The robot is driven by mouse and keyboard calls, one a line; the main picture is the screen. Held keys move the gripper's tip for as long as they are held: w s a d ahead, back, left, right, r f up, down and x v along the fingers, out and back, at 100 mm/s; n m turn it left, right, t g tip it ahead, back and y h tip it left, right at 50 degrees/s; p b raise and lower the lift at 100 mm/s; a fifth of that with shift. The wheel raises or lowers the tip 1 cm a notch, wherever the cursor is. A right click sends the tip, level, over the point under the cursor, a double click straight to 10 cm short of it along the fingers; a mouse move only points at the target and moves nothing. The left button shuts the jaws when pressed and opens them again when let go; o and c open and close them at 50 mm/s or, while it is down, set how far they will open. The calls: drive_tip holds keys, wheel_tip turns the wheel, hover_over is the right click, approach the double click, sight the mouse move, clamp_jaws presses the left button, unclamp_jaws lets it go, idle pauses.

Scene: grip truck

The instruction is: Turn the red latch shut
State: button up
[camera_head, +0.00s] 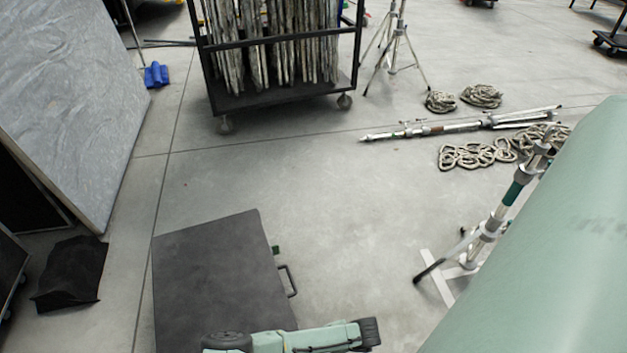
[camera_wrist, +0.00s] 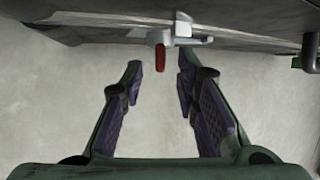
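The red latch (camera_wrist: 160,57) shows in the wrist view as a short upright red tab on a grey metal fitting (camera_wrist: 180,40), at the edge of a dark panel. My gripper (camera_wrist: 158,72) is open, with its two purple-padded fingers spread below the latch in the picture. The red tab appears between the fingertips, with a gap on both sides; I cannot tell how far beyond the tips it is. The gripper holds nothing. In the head view a dark flat panel (camera_head: 213,275) shows at the bottom, partly behind my green arm; the red latch is not visible there.
A black handle (camera_head: 288,280) sits on the panel's right edge. A wheeled rack (camera_head: 280,98) stands behind. Coiled ropes (camera_head: 470,155) and stands (camera_head: 505,200) lie or stand at the right. The grey floor between is clear. A dark cloth (camera_head: 72,272) lies at left.

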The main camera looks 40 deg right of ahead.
drive_tip(key=v, duration=0.8)
drive_tip(key=shift+r, duration=0.25)
drive_tip(key=shift+s, duration=0.1)
